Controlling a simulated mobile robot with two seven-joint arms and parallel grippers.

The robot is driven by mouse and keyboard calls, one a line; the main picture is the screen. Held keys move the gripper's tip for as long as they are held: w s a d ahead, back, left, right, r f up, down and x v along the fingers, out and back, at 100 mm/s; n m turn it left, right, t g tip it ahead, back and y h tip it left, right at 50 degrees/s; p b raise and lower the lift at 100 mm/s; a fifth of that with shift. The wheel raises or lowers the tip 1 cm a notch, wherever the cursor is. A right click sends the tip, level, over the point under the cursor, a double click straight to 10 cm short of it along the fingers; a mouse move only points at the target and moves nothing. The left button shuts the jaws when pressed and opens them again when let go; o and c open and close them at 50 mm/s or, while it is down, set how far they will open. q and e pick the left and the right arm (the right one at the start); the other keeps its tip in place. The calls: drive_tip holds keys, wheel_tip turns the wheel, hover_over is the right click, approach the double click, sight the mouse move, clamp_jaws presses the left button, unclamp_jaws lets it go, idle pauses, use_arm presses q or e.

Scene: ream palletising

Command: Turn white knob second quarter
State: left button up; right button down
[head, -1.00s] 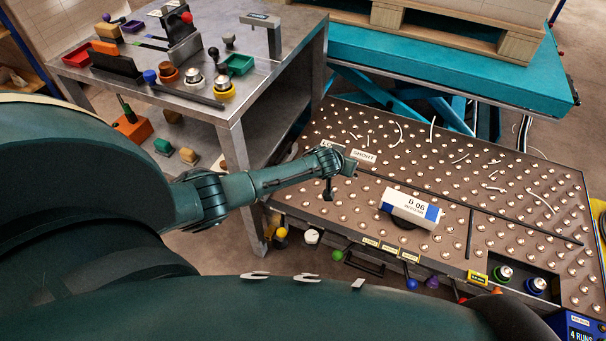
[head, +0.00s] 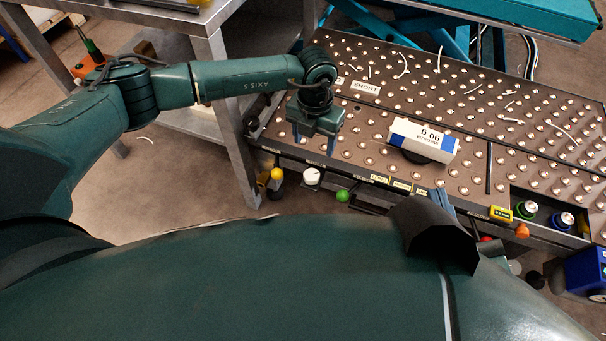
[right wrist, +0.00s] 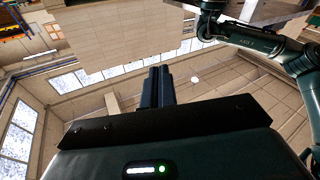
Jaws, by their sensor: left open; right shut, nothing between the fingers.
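The white knob (head: 312,177) sticks out from the front edge of the ball-topped table in the head view, between a yellow knob (head: 277,174) and a green knob (head: 342,195). My left gripper (head: 315,147) points down with its two fingers apart, empty. In the picture it is just above the white knob, over the table's near left corner, apart from the knob. My right gripper (head: 441,199) is low at the front of the table, partly hidden by its dark wrist. In the right wrist view its fingers (right wrist: 157,88) are together with nothing between them.
A white and blue ream (head: 422,140) lies on the ball-topped table (head: 385,95), on a dark round pad. A steel bench (head: 212,45) stands at left. Loose white strips lie about the table.

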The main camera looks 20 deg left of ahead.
use_arm(q)
wheel_tip(320, 180, down, 12)
drive_tip(key=b, duration=0.4)
drive_tip(key=shift+a+f+b, duration=0.1)
drive_tip(key=shift+f+b, duration=0.15)
drive_tip(key=shift+b, duration=0.15)
drive_tip(key=shift+f, duration=0.3)
use_arm(e)
drive_tip(key=shift+w+a+m+t+y, duration=0.1)
drive_tip(key=shift+a+m+t+y, duration=0.25)
drive_tip(key=shift+m, duration=0.25)
drive_tip(key=shift+a, duration=0.1)
use_arm(q)
drive_tip(key=c, duration=1)
drive_tip(key=shift+r+n+p, duration=0.2)
drive_tip(key=shift+n+p, duration=0.2)
drive_tip(key=shift+p, duration=0.15)
drive_tip(key=shift+o, duration=0.2)
drive_tip(key=shift+f+n, duration=0.1)
drive_tip(key=shift+n, duration=0.2)
drive_tip(key=shift+f, duration=0.1)
drive_tip(key=o, duration=1)
drive_tip(key=shift+c, duration=0.2)
